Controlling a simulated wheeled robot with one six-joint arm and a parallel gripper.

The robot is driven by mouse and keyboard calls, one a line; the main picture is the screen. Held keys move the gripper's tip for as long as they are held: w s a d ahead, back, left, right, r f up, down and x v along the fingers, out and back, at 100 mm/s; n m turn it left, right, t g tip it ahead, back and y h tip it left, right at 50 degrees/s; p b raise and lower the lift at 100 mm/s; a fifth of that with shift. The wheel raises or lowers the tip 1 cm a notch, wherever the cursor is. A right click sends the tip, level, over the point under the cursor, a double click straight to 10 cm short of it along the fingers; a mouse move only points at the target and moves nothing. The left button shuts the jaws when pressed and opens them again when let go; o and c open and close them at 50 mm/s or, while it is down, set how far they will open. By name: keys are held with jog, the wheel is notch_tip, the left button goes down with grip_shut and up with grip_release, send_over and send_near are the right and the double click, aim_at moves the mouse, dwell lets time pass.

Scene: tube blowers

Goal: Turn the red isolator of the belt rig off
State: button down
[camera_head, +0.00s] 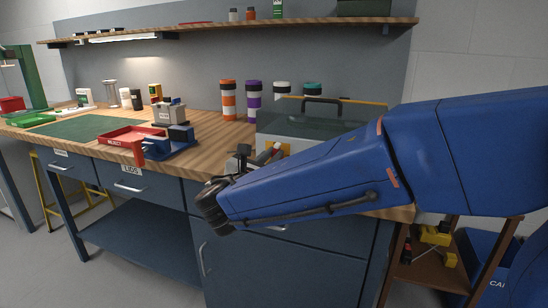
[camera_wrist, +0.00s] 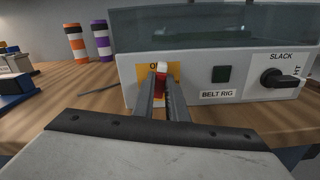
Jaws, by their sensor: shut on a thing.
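The belt rig (camera_wrist: 203,72) is a pale box with a clear cover, standing on the wooden bench; it also shows in the head view (camera_head: 322,125). Its red isolator (camera_wrist: 161,82) sits on a yellow plate (camera_wrist: 174,72) on the front, its handle looking about upright. My gripper (camera_wrist: 161,92) is shut on the isolator, one finger on each side. The fingers hide part of the plate, and only the start of its lettering shows. In the head view my gripper (camera_head: 262,155) is at the rig's front, partly behind my arm.
Right of the isolator are a dark square button (camera_wrist: 221,74) and a black SLACK knob (camera_wrist: 282,78). Orange (camera_head: 228,100) and purple (camera_head: 253,100) banded tubes stand behind. A red reject tray (camera_head: 125,142) and a blue fixture (camera_head: 168,146) lie left.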

jog(key=shift+a+n, duration=0.1)
jog(key=shift+n, duration=1.1)
jog(key=shift+f, duration=0.1)
jog(key=c, duration=1.8)
grip_release()
jog(key=shift+o, duration=0.2)
jog(key=v, duration=1.7)
jog(key=shift+s, duration=0.2)
jog(key=shift+a, duration=0.15)
